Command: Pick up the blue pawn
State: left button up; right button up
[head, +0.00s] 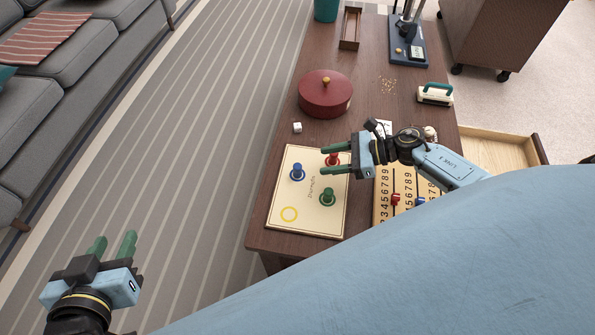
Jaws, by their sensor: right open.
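The blue pawn (297,172) stands upright on the left part of a cream game board (309,224). A red pawn (333,160) and a green pawn (328,198) stand on the same board. My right gripper (323,160) is open above the board, its green fingers pointing left toward the blue pawn. The fingertips are a short way right of the blue pawn, and the red pawn shows between the fingers, partly covered. I cannot tell the gripper's exact height. My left gripper (112,238) is open and empty over the striped rug, away from the table.
The board lies on a brown table (265,226) near its front left. A white die (297,127) and a red lidded pot (325,94) are behind it. A numbered counting board (385,196) is to the right, beside an open drawer (500,150). A sofa (65,70) stands left.

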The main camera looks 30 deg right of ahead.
aim_at(296, 165)
jog(key=b+x, duration=0.1)
jog(key=x, duration=0.5)
jog(key=b+x, duration=0.1)
jog(key=x, duration=0.4)
jog(key=shift+s+a+b, duration=0.1)
jog(key=shift+b, duration=0.3)
pick_arm(q)
notch_tip(296, 165, up, 11)
jog(key=w+d+t+h, duration=0.2)
jog(key=d+t+h, duration=0.1)
jog(key=t, duration=0.5)
jog(key=shift+r, duration=0.2)
pick_arm(e)
grip_shut()
pick_arm(q)
jog(key=shift+a, duration=0.1)
jog(key=shift+w+f, duration=0.1)
jog(key=shift+f, duration=0.05)
pick_arm(e)
jog(key=shift+r, duration=0.15)
